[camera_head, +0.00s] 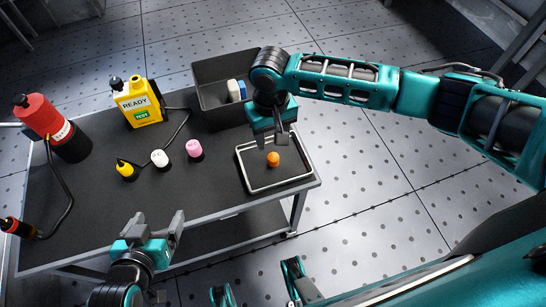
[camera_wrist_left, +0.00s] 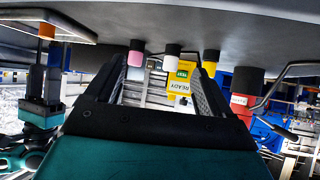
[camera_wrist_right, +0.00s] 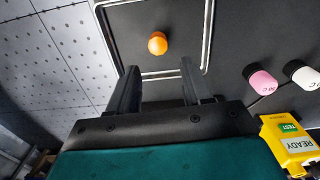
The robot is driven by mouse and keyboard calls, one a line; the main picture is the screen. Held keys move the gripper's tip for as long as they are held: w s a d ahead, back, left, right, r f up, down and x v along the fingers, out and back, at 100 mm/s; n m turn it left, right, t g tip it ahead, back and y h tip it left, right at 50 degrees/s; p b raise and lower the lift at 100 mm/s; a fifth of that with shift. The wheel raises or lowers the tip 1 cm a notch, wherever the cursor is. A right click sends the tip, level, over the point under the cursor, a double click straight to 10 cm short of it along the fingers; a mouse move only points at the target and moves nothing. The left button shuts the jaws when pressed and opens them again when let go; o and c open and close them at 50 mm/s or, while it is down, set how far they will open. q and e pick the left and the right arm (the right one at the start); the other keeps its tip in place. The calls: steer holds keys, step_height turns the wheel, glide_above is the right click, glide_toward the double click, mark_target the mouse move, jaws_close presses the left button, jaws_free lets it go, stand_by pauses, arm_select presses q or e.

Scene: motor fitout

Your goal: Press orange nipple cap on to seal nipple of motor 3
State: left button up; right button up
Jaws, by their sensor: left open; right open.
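The orange cap (camera_head: 273,159) stands in a shallow, light-rimmed tray (camera_head: 281,184) at the table's right end. My right gripper (camera_head: 271,143) is open and empty, pointing down above the tray. In the right wrist view the cap (camera_wrist_right: 158,43) lies ahead, between the lines of the open fingers (camera_wrist_right: 160,72), untouched. My left gripper (camera_head: 152,228) is open and empty near the table's front edge. Three small capped pieces stand mid-table: pink (camera_head: 195,149), white (camera_head: 160,158) and yellow (camera_head: 125,168). I cannot tell which thing is motor 3, and no nipple is clearly visible.
A yellow tester (camera_head: 139,104) reading READY and TEST stands at the back with a dark cable. A black bin (camera_head: 212,108) holds white and blue items. A red and black cylinder (camera_head: 52,125) with a hose stands at left. The front-middle tabletop is clear.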

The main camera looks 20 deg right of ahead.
mark_target(272, 157)
steer(key=f+b, duration=0.2)
steer(key=f, duration=0.6)
steer(key=shift+s, duration=0.2)
steer(key=c, duration=0.9)
